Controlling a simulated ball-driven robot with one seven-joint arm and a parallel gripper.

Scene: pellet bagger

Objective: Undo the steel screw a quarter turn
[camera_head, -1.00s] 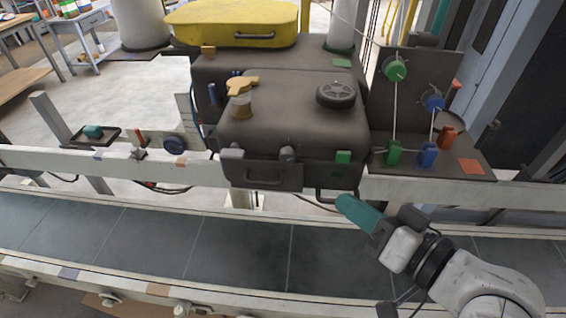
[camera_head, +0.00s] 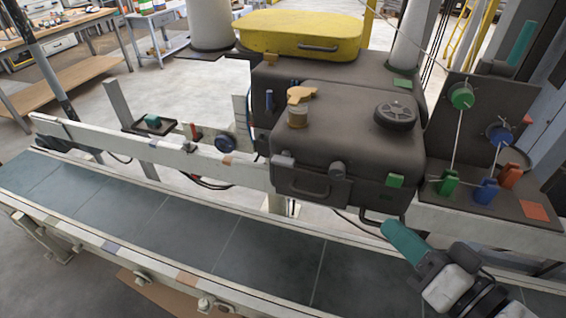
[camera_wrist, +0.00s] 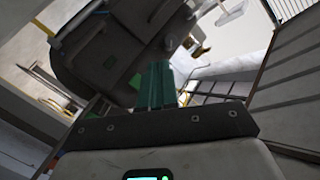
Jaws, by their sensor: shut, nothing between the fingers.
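I cannot make out the steel screw for certain. A small grey metal piece (camera_head: 196,148) sits on the rail below a small orange-red part, too small to identify. My gripper (camera_head: 388,229) has teal fingers, shut and empty, over the conveyor just below the housing's lower right corner. It is apart from the grey piece, which lies far to its left. In the wrist view the shut fingers (camera_wrist: 157,75) point toward the dark housing, and no screw is recognisable.
The conveyor belt (camera_head: 190,235) is bare. A white rail (camera_head: 150,150) runs behind it. A small tray with a teal item (camera_head: 153,121) stands at left. Green (camera_head: 461,95) and blue (camera_head: 500,132) pulleys with cords stand at right. A yellow lid (camera_head: 300,35) lies behind.

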